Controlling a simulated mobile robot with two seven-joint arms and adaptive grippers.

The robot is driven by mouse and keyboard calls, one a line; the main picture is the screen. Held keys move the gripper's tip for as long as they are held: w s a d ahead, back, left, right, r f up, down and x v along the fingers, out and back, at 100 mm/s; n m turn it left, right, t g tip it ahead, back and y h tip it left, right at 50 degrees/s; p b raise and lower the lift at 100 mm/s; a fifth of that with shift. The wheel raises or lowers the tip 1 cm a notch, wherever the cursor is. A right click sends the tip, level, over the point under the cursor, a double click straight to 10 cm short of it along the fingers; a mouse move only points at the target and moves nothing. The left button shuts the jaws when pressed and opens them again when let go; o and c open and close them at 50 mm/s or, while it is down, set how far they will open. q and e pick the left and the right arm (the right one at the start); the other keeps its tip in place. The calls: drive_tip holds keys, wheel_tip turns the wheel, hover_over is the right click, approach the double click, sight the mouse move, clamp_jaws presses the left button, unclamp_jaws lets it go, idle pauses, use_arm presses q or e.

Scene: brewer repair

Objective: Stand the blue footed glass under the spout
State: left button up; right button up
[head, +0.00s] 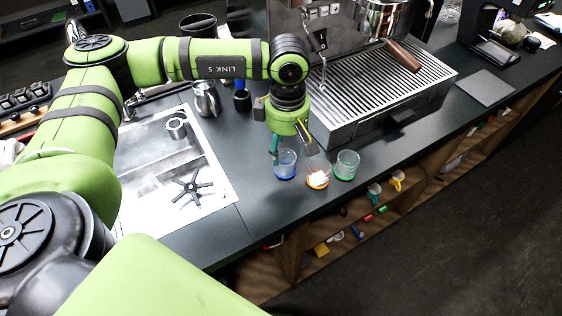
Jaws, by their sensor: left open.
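The blue footed glass (286,165) stands upright on the dark counter, in front of the brewer's left corner. My left gripper (293,149) is open and points down just above and behind this glass, one finger to each side of it in the picture. I cannot tell whether a finger touches it. The brewer (345,30) stands behind, with a ridged drip tray (375,92) at its front. A metal portafilter with a wooden handle (403,55) is above the tray; the spout itself is hard to make out. My right gripper is out of view.
An orange-footed glass (318,178) and a green-footed glass (347,166) stand close on the right, near the counter's front edge. A steel sink (165,195) and a metal pitcher (207,99) are on the left. The drip tray's top looks clear.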

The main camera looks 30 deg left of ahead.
sight(287, 163)
use_arm(q)
drive_tip(key=f+p, duration=0.2)
drive_tip(key=f, duration=0.1)
drive_tip(key=f+p, duration=0.1)
drive_tip(key=f, duration=0.1)
drive_tip(key=shift+s+d+f, duration=0.15)
drive_tip(key=shift+s+d, duration=0.05)
drive_tip(key=shift+d, duration=0.05)
drive_tip(key=shift+f, duration=0.35)
drive_tip(key=c, duration=1)
drive_tip(key=shift+r, duration=0.15)
wheel_tip(287, 163, up, 4)
drive_tip(key=shift+w+r+p, duration=0.1)
drive_tip(key=shift+p, duration=1.1)
drive_tip(key=d+r, duration=0.7)
drive_tip(key=d, duration=0.5)
drive_tip(key=shift+s+a+f+m+b, duration=0.15)
drive_tip(key=shift+s+a+m+b, duration=1.05)
drive_tip(key=shift+m, duration=1.55)
drive_tip(key=shift+s+a+f+m+b, duration=0.2)
drive_tip(key=shift+s+a+m+b, duration=0.25)
drive_tip(key=shift+a+m, duration=1.8)
drive_tip(key=shift+s+a+f+m+b, duration=0.15)
drive_tip(key=shift+s+a+m+b, duration=0.7)
drive_tip(key=shift+m, duration=2.35)
